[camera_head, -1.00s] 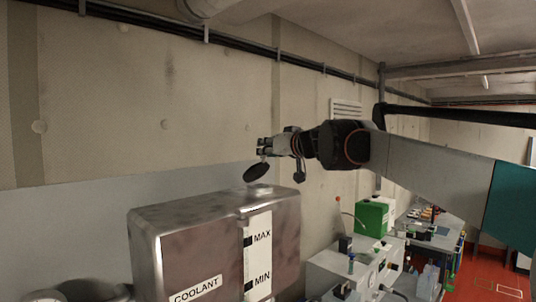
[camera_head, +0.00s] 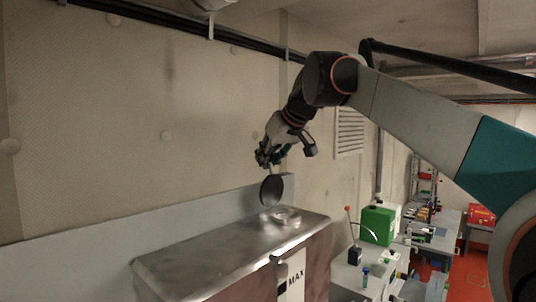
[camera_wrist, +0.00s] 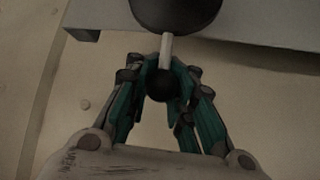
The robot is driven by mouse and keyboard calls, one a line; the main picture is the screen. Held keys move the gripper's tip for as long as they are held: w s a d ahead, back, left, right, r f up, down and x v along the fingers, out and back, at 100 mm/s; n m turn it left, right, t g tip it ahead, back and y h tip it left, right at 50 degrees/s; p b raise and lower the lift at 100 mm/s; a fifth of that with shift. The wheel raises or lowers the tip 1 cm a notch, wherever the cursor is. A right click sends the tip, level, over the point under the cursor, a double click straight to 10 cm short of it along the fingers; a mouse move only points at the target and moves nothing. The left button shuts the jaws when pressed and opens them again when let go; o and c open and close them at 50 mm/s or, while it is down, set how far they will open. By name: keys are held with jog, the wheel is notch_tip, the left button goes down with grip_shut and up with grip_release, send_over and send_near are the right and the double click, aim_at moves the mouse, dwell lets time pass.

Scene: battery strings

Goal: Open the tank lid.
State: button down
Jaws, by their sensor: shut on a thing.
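The tank (camera_head: 190,262) is a brushed-metal box with a raised round filler neck (camera_head: 283,216) on its top. The dark round lid (camera_head: 272,190) stands steeply tilted, nearly on edge, above the back of the neck, so the neck is uncovered. I cannot tell how its lower edge joins the tank. My gripper (camera_head: 268,158) is just above the lid, pointing down. In the wrist view my gripper (camera_wrist: 161,70) is shut on the lid's black ball knob (camera_wrist: 161,87). A pale stem (camera_wrist: 165,48) runs from the knob to the lid (camera_wrist: 176,12).
The wall with black pipes (camera_head: 165,28) stands close behind the tank. A MAX marking plate (camera_head: 291,278) is on the tank's front. To the right are a green box (camera_head: 379,222) and cluttered benches. Red floor (camera_head: 470,275) shows at far right.

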jog(key=shift+w+a+r+g+h, duration=0.1)
jog(key=shift+w+a+g+h, duration=0.35)
jog(key=shift+a+h, duration=0.2)
jog(key=c, duration=1.5)
grip_release()
jog(key=shift+o, duration=0.8)
jog(key=shift+s, duration=0.25)
jog(key=v, duration=1.1)
jog(key=shift+d+r, duration=0.2)
jog(key=shift+r, duration=0.1)
jog(key=shift+s+d, duration=0.1)
